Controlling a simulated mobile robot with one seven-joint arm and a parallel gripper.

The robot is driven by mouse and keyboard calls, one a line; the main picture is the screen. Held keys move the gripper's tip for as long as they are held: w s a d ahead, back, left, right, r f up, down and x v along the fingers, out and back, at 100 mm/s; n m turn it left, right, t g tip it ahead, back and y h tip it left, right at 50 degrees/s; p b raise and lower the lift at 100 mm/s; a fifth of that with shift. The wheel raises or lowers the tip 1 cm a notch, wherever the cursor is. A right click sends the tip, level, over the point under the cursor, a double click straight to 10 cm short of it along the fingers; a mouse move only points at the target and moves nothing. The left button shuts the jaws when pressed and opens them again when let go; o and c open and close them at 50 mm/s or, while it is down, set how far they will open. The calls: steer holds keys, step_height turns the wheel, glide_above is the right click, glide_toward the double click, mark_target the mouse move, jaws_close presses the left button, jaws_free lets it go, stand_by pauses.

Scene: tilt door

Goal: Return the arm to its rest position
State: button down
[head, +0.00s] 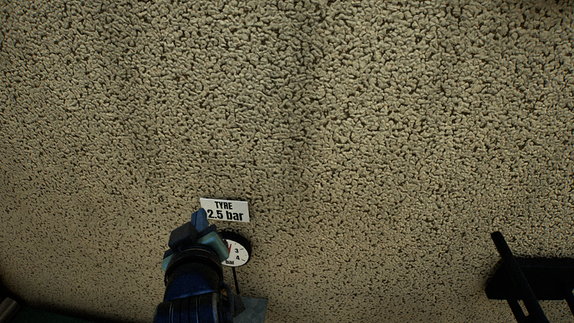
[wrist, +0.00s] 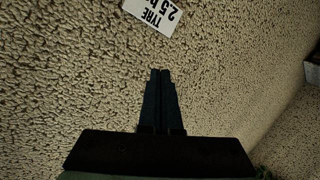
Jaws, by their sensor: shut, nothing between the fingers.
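My gripper (head: 201,217) is in the lower left of the head view, in front of the rough beige wall. Its tips overlap the lower left part of a white sign (head: 225,209) reading "TYRE 2.5 bar". In the wrist view my gripper (wrist: 160,72) points up the picture with its two dark fingers together and nothing between them. The same sign (wrist: 154,13) shows beyond the fingertips, cut off by the top edge. I cannot tell whether the fingertips touch the wall.
A round dial gauge (head: 237,250) sits just right of my gripper, partly hidden by it. A black bracket-like frame (head: 530,277) stands at the lower right. The rough wall (head: 380,120) is bare across the middle and top. A pale object (wrist: 313,68) shows at the wrist view's right edge.

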steer(key=d+r+m+t+b, duration=0.1)
steer(key=d+r+m+t, duration=0.4)
steer(key=r, duration=0.8)
steer(key=s+d+r+m+t+h+b, duration=0.1)
steer(key=s+d+r+t, duration=0.3)
steer(key=s+r, duration=0.4)
steer(key=s+d+r+m+t+h+b, duration=0.1)
steer(key=s+d+r+t+h+b, duration=0.1)
steer(key=s+d+r, duration=0.5)
step_height(320, 180, up, 5)
steer(key=shift+s+r+m+t+h, duration=0.1)
steer(key=shift+s+m+t+h, duration=0.3)
steer(key=shift+s+t+h, duration=0.45)
steer(key=shift+w+y, duration=0.25)
